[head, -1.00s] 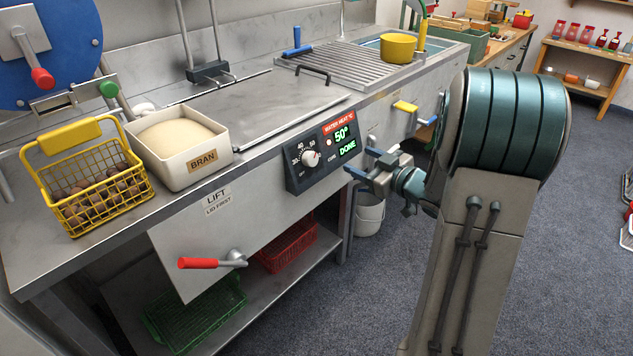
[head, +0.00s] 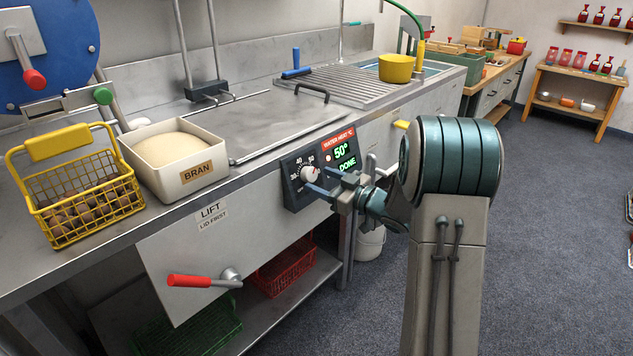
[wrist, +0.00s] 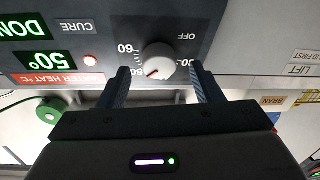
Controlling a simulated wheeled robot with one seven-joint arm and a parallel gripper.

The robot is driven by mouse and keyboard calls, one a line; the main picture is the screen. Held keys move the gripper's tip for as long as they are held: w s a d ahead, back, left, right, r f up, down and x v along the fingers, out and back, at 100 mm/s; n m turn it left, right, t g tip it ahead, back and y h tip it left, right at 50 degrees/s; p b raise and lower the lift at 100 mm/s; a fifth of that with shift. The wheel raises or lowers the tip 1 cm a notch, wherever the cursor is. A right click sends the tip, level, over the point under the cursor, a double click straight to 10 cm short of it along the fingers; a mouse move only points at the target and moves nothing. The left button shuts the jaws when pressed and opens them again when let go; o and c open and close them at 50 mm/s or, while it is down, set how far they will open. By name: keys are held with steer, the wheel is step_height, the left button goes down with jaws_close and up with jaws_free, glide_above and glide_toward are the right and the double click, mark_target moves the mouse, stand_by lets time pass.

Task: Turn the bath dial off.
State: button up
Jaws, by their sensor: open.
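The bath dial (head: 310,174) is a round white knob on the dark water-heat panel (head: 296,197) at the front of the steel bench. The panel's display (head: 343,157) reads 50° and DONE in green. My gripper (head: 317,180) is open in front of the panel, its fingers pointing at the dial. In the wrist view the dial (wrist: 159,59) sits between and just beyond the two fingertips (wrist: 160,70), apparently not gripped. Its red mark points near 50, and the OFF label lies to one side. The exact gap to the knob cannot be told.
A steel lid (head: 265,118) covers the bath above the panel. A red-handled lift lever (head: 200,281) sticks out at lower left. A bran tub (head: 190,175) and a yellow basket of chestnuts (head: 80,205) stand on the bench at left.

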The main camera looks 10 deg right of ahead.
mark_target(309, 174)
steer(key=shift+x, duration=1.1)
steer(key=c, duration=1)
